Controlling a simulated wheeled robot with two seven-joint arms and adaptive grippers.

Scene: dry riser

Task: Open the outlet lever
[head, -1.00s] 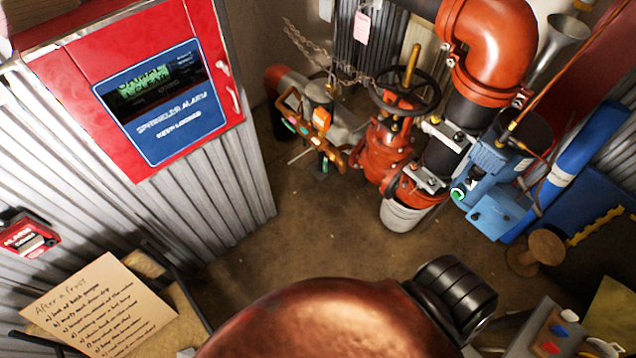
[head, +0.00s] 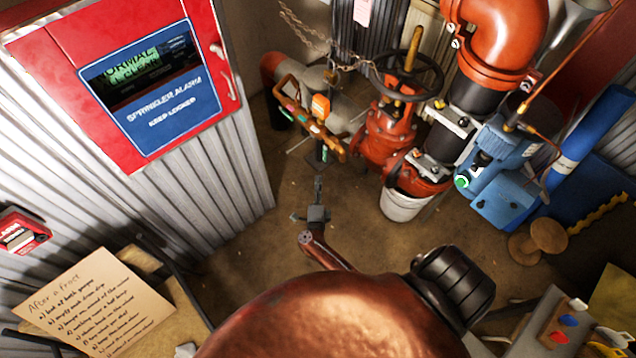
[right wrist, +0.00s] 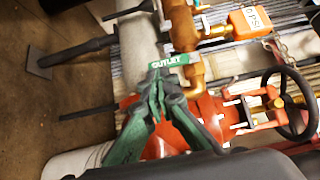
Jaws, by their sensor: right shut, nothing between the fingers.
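The outlet lever, a green handle labelled OUTLET (right wrist: 170,61), lies across the picture in the right wrist view, next to brass pipework. My right gripper (right wrist: 158,78) is shut and empty, with its green fingertips just below the label. I cannot tell whether they touch the lever. In the head view my right gripper (head: 319,182) reaches up from below, near the brass valve assembly (head: 303,122). The lever is too small there to read clearly. My left gripper is not in view.
A red valve with a black handwheel (head: 400,78) stands right of the brass assembly, above a white bucket (head: 403,205). A blue pump unit (head: 500,170) is further right. A red alarm cabinet (head: 60,60) is at left. The floor between is clear.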

